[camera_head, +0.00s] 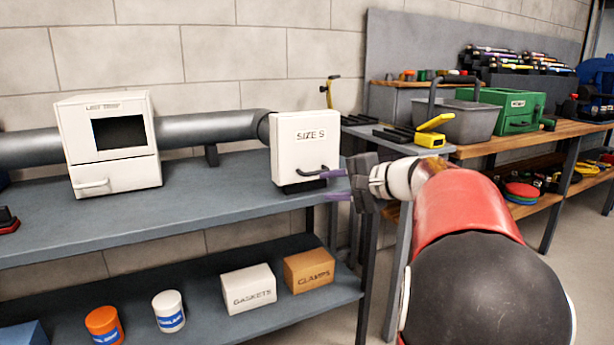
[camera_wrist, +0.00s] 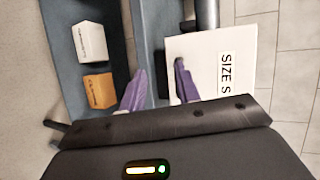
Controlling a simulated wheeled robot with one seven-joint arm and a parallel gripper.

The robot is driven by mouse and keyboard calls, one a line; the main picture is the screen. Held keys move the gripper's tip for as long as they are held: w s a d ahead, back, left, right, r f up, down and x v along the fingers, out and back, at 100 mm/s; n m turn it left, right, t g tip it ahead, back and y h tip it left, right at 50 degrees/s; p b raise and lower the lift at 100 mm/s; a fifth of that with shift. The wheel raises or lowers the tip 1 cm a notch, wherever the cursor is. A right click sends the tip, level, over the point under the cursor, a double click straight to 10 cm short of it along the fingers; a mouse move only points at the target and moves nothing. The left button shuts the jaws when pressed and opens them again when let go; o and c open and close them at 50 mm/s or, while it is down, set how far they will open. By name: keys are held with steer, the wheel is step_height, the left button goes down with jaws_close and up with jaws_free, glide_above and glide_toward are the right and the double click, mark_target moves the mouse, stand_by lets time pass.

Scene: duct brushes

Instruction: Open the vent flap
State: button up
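A white square flap marked "SIZE S" (camera_head: 304,145) stands shut-looking at the right end of the grey duct. A dark bar handle (camera_head: 313,171) sits low on its front. The white face also shows at the right of the wrist view (camera_wrist: 232,62). My gripper (camera_head: 326,186) is just right of the handle, its purple fingers pointing left. The upper finger is close to the handle; I cannot tell if they touch. In the wrist view the fingers (camera_wrist: 160,67) are spread apart, the right one over the edge of the white face. Nothing is clearly held.
A white box with a dark window (camera_head: 110,145) and lower handle sits on the blue-grey bench (camera_head: 220,195). On the lower shelf are a gaskets carton (camera_head: 248,289), a clamps carton (camera_head: 308,270) and two tubs. A grey bin (camera_head: 455,118) and green case (camera_head: 505,110) stand right.

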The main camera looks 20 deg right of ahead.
steer(key=m+t, duration=0.1)
glide_toward(319, 173)
steer(key=w, duration=0.1)
steer(key=x, duration=0.8)
steer(key=shift+a+f, duration=0.15)
steer(key=shift+a, duration=0.1)
steer(key=shift+s, duration=0.1)
jaws_close()
